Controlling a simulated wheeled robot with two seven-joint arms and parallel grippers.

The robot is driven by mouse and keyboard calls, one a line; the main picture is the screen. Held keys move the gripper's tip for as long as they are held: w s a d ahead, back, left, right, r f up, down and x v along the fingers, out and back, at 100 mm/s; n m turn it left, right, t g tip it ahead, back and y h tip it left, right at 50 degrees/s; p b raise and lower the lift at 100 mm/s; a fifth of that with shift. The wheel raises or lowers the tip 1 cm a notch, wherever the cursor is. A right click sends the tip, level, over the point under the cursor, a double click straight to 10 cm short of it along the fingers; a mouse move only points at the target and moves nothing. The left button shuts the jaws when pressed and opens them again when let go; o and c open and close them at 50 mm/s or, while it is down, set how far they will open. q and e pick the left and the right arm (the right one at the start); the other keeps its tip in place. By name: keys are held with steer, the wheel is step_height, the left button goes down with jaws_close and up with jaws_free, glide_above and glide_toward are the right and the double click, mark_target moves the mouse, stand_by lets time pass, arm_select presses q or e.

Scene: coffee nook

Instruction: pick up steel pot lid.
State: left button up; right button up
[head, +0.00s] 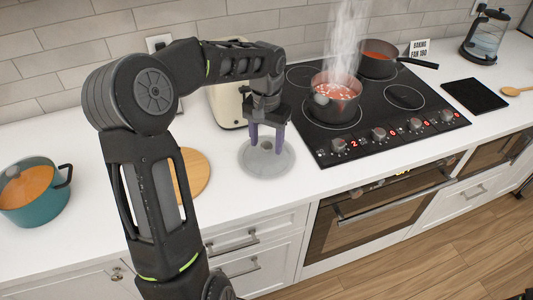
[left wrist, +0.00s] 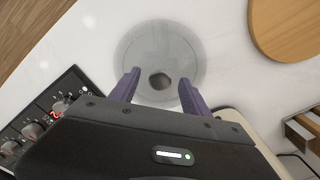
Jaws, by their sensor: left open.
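The steel pot lid (head: 267,164) lies flat on the white counter, left of the cooktop in the head view. It is a grey round disc with a knob at its middle. It also shows in the left wrist view (left wrist: 160,45), with its dark knob (left wrist: 159,81) between the two fingers. My left gripper (head: 266,148) is open above the lid, its purple fingers pointing down on either side of the knob. In the left wrist view the gripper (left wrist: 155,95) has an empty gap around the knob; I cannot tell whether a finger touches it. My right gripper is not in view.
The black cooktop (head: 404,97) carries a steaming pot (head: 337,105) and a pan (head: 377,67). A cream toaster (head: 228,108) stands behind my left gripper. A round wooden board (head: 195,174) lies left of the lid, and a teal pot (head: 35,205) stands farther left.

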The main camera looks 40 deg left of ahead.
arm_select(q)
jaws_close()
stand_by(0.7)
stand_by(0.8)
